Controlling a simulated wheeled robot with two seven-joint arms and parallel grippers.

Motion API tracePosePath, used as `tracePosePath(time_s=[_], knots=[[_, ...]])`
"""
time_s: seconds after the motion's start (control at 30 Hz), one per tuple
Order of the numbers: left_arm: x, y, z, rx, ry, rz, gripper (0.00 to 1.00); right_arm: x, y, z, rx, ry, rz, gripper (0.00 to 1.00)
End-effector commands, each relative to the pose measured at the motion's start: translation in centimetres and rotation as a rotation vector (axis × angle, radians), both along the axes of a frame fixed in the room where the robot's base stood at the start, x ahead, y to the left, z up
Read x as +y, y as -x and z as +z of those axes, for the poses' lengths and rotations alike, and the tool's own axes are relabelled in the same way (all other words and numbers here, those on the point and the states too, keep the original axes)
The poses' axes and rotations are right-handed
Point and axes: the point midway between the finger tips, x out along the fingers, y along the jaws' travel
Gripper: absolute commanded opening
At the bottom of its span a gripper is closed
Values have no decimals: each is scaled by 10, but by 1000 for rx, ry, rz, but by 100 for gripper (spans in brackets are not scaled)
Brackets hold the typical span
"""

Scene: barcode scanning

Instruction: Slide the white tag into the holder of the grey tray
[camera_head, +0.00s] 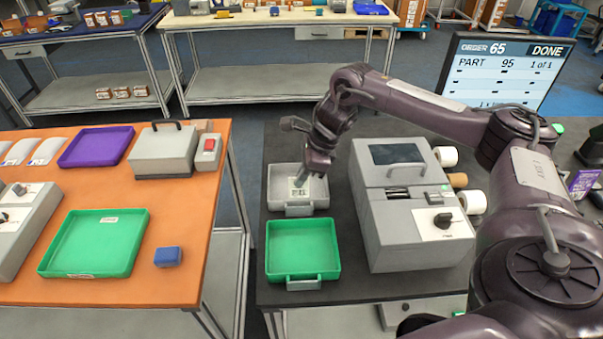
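The grey tray (275,190) stands on the dark table in the middle of the view, behind a green tray. A grey holder (298,211) is on its front edge. A small white tag (297,192) with dark print shows over the tray's inside, close behind the front edge. My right gripper (301,182) points down over the tray, right at the tag. The fingers are small and partly hidden, so I cannot tell whether they grip the tag or are open. My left gripper is out of view.
A green tray (303,250) sits just in front of the grey tray. A large grey printer-like machine (410,235) stands close on the right. An orange table (180,215) with trays lies left across a gap. A screen (508,75) reads "ORDER 65 DONE".

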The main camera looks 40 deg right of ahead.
Motion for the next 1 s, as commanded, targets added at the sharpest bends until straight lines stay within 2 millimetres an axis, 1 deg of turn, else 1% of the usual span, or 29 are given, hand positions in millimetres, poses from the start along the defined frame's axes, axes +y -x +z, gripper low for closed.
tracePosePath(time_s=[0.03,0.1,0.5,0.9,1.0], knots=[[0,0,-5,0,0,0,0,0,0,-7,1,0,0,0],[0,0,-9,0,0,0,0,0,0,-12,1,0,0,0],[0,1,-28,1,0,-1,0,0,0,-37,0,0,0,0],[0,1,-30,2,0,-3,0,0,0,-39,0,0,0,0],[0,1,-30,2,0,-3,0,0,0,-39,0,0,0,14]])
